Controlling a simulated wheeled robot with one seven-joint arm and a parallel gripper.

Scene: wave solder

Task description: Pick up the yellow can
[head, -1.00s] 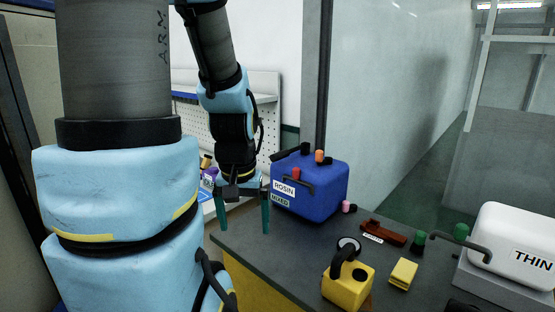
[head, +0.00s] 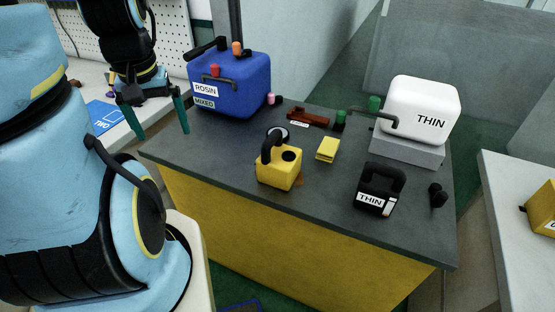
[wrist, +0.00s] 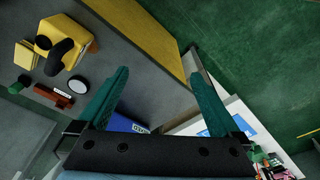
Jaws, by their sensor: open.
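The yellow can (head: 278,176) has a black curved handle and a dark round opening on top. It stands on the dark grey top of the yellow-sided bench, near its front edge. It also shows at the upper left of the wrist view (wrist: 77,37). My gripper (head: 160,122) is open and empty, fingers pointing down, to the left of the can and apart from it. In the wrist view, the two green fingers (wrist: 158,95) are spread with nothing between them.
A blue ROSIN MIXED container (head: 232,92) stands at the back left of the bench (head: 215,160). A yellow block (head: 328,149), a black THIN can (head: 380,188) and a white THIN tank (head: 425,108) stand right of the can. A dark red bracket (head: 308,117) lies behind.

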